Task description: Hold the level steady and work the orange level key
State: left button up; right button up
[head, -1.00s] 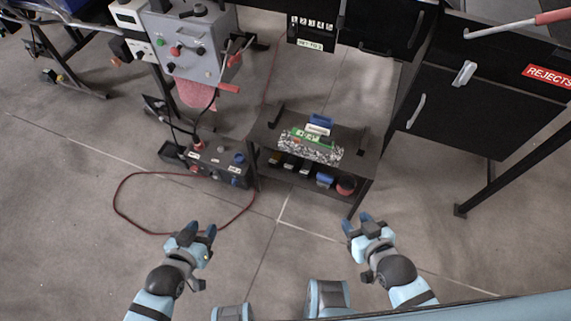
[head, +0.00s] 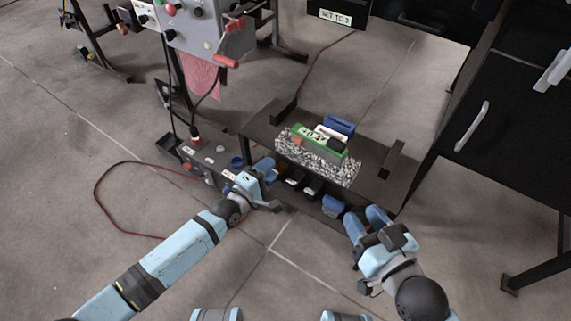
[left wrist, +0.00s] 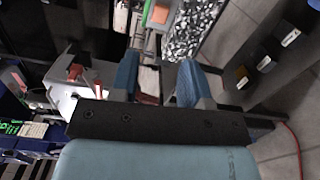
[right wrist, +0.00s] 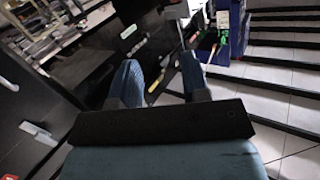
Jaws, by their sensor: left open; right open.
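The green level (head: 313,142) with a small readout lies on a speckled granite block (head: 320,166) on the low dark table. The orange key (head: 297,140) is at its left end; orange and green also show at the top of the left wrist view (left wrist: 160,13). My left gripper (head: 265,171) is open and empty, just in front of the table's left side, short of the block. My right gripper (head: 366,218) is open and empty in front of the table's right front corner. Neither touches the level.
A blue-and-white item (head: 339,126) stands behind the level. The shelf below holds several small things, including a blue one (head: 332,206). A control box (head: 208,160) with a red cable is left of the table. A dark cabinet (head: 497,140) stands at right.

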jog(key=o, duration=0.4)
jog(key=shift+w+d+f, duration=0.15)
jog(key=shift+w+d, duration=0.35)
jog(key=shift+w, duration=0.25)
jog(key=shift+o, duration=0.2)
jog(key=w+d+n+t+h, duration=0.2)
jog(key=w+d+t, duration=0.15)
jog(key=w, duration=0.25)
jog(key=w+a+r+n+y, duration=0.5)
jog(key=w+r+n+y, duration=0.15)
jog(key=n, duration=0.25)
jog(key=w+a+r+n+g+y, duration=0.2)
jog(key=a+n+g+y, duration=0.7)
jog(key=a+n+g, duration=0.85)
jog(key=n+g+h, duration=0.1)
jog(key=n+h, duration=1.4)
jog(key=h, duration=0.5)
send_over(335, 149)
jog(key=w, duration=0.1)
notch_tip(335, 149, down, 8)
jog(key=f, duration=1.3)
jog(key=shift+w+d, duration=0.1)
jog(key=shift+d, duration=0.1)
